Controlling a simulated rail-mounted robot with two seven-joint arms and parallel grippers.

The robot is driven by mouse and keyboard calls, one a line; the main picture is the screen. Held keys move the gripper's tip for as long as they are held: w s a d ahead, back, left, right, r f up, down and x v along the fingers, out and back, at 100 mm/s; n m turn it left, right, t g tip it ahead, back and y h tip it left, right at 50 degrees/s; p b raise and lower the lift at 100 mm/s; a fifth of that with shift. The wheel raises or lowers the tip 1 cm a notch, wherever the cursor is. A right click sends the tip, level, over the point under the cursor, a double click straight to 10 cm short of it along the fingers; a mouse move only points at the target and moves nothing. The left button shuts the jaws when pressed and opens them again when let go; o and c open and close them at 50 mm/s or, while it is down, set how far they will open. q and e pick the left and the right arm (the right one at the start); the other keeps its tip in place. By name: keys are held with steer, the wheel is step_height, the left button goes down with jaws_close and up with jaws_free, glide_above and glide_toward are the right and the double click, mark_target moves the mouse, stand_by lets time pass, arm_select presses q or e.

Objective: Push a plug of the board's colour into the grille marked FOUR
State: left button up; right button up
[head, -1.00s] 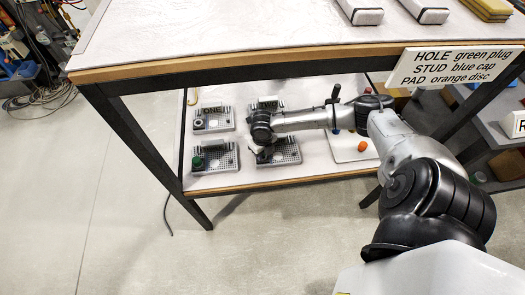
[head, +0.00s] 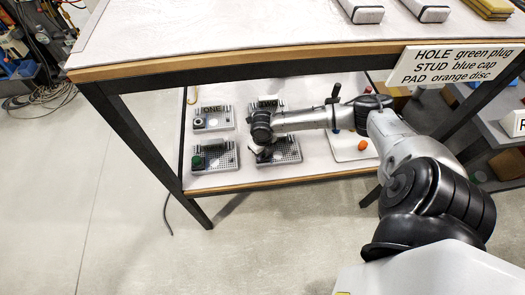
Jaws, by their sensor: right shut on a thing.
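The board (head: 453,66) on the bench's front edge reads HOLE green plug, STUD blue cap, PAD orange disc. On the lower shelf stand several grey grilles; the back ones are marked ONE (head: 211,109) and TWO (head: 268,103). The front left grille (head: 222,159) holds a green piece (head: 197,161). My right gripper (head: 262,153) is over the front right grille (head: 289,151), whose label is hidden by my arm. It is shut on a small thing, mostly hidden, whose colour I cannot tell. My left gripper is not in view.
A white tray (head: 352,155) to the right on the shelf carries an orange piece (head: 362,145) and a blue one, partly behind my arm. The bench top (head: 220,30) overhangs the shelf, with black legs (head: 130,137) at its side. The floor in front is clear.

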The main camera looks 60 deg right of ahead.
steer(key=shift+f, duration=0.25)
steer(key=o, duration=1)
